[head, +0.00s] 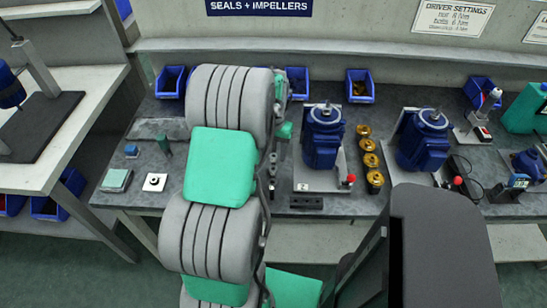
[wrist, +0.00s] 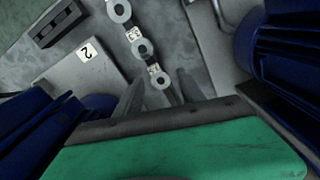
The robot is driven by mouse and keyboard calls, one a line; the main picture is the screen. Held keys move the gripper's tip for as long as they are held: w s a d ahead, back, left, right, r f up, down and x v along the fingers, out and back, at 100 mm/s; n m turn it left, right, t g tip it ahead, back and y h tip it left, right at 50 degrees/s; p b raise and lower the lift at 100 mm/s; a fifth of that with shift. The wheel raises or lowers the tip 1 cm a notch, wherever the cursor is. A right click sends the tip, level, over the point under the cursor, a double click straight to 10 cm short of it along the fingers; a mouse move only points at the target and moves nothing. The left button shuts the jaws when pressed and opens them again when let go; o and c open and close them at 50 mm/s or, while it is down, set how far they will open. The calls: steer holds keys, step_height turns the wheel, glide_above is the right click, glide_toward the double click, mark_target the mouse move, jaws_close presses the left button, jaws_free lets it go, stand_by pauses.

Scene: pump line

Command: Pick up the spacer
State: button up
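Three pale grey rings with dark centre holes lie in a slanting row in the wrist view: a far ring (wrist: 120,11), a middle ring (wrist: 141,48) and a near ring (wrist: 160,82). They look like spacers; small white number tags sit beside them, too small to read surely. My gripper (wrist: 161,76) is open and empty. Its two dark fingers stand apart, with the near ring showing between their tips. No contact shows, and I cannot tell the height above the ring. In the head view my arm hides most of this spot.
A blue motor (wrist: 45,125) on a plate marked 2 (wrist: 85,52) is left of the rings; another blue motor (wrist: 285,50) is close on the right. A dark slotted block (wrist: 60,22) lies beyond. Brass parts (head: 369,160) stand between two motors in the head view.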

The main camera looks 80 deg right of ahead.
jaws_close()
stand_by(0.5)
